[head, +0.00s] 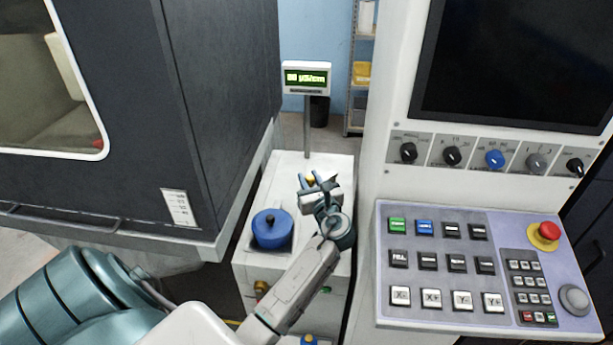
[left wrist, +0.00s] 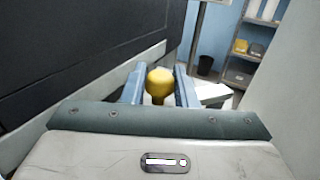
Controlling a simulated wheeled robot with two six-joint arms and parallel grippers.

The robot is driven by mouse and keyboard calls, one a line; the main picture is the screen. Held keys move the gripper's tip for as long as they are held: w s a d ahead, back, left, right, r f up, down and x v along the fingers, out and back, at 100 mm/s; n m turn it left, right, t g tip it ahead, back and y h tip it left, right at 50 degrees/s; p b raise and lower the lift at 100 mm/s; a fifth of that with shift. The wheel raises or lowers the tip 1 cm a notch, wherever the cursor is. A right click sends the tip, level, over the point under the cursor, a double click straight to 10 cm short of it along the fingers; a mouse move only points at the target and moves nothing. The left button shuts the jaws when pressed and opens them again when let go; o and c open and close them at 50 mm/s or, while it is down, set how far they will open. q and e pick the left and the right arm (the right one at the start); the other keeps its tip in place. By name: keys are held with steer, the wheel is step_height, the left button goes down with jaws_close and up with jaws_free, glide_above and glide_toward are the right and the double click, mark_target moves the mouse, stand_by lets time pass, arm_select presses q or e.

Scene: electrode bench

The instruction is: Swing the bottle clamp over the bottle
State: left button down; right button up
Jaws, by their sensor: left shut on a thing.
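My left gripper (head: 311,177) is over the white bench top in the head view, beyond and to the right of a blue round container. Its two blue fingers are shut on a yellow knob (head: 310,181), which also shows between the fingers in the left wrist view (left wrist: 160,82). The knob seems to be the bottle clamp's handle; the rest of the clamp is mostly hidden by my gripper. The blue container (head: 271,232) with a black knob on top stands upright in the bench's front left; it may be the bottle. No clamp part shows over it. My right gripper is out of view.
A display on a post (head: 306,78) stands at the back of the white bench (head: 286,172). A dark machine cabinet (head: 222,100) closes in the left side. A control panel (head: 450,265) with buttons and a red stop knob (head: 548,231) is at the right.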

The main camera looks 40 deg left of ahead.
arm_select(q)
steer(key=shift+d+n+g+y, duration=0.4)
steer(key=shift+n+g, duration=0.1)
steer(key=shift+g, duration=0.2)
steer(key=c, duration=1.2)
jaws_free()
